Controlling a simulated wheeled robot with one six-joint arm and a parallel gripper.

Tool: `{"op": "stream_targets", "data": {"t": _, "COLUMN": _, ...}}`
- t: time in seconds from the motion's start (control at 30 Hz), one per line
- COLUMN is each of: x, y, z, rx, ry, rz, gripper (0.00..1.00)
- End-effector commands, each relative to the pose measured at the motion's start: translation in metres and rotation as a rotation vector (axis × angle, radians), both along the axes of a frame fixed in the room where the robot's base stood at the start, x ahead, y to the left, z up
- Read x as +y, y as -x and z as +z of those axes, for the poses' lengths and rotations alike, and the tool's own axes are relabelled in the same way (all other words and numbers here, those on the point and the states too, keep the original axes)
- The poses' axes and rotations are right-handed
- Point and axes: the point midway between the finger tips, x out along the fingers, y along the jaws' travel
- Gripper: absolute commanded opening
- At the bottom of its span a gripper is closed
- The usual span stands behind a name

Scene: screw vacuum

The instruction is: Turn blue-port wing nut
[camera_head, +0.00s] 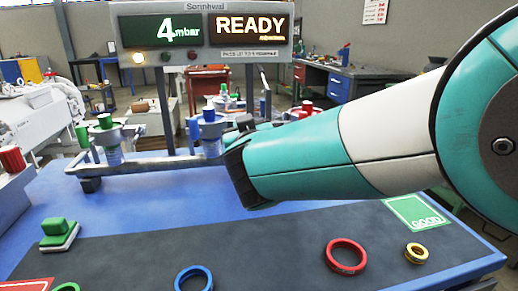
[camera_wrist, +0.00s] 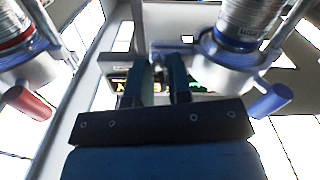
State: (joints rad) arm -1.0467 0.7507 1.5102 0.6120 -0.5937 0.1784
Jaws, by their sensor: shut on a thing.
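The blue port (camera_head: 209,128) stands on the grey manifold, with a blue part on top. In the wrist view the blue-marked port (camera_wrist: 222,48) is at upper right, with a blue handle (camera_wrist: 271,101). My gripper (camera_wrist: 164,68) comes in from the right in the head view, its end just right of the blue port. In the wrist view its two dark fingers point up the picture, shut on a small grey piece, seemingly the wing nut (camera_wrist: 170,47), beside the port's clamp. The fingers hide most of it, so its angle cannot be told.
A red-marked port (camera_wrist: 25,50) is at left in the wrist view. A green port (camera_head: 106,133) stands left on the manifold. The display (camera_head: 200,38) reads 4 mbar and READY.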

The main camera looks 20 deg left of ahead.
Motion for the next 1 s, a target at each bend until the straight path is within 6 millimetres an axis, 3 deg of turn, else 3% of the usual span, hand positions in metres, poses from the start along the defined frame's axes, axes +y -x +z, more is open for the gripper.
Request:
{"op": "stream_targets", "data": {"t": 0.5, "x": -0.0001, "y": 0.0001, "z": -0.0022, "rx": 0.239, "ry": -0.404, "rz": 0.002, "gripper": 0.0}}
{"op": "stream_targets", "data": {"t": 1.0, "x": -0.0006, "y": -0.0005, "z": 0.0021, "rx": 0.362, "ry": -0.601, "rz": 0.0, "gripper": 0.0}}
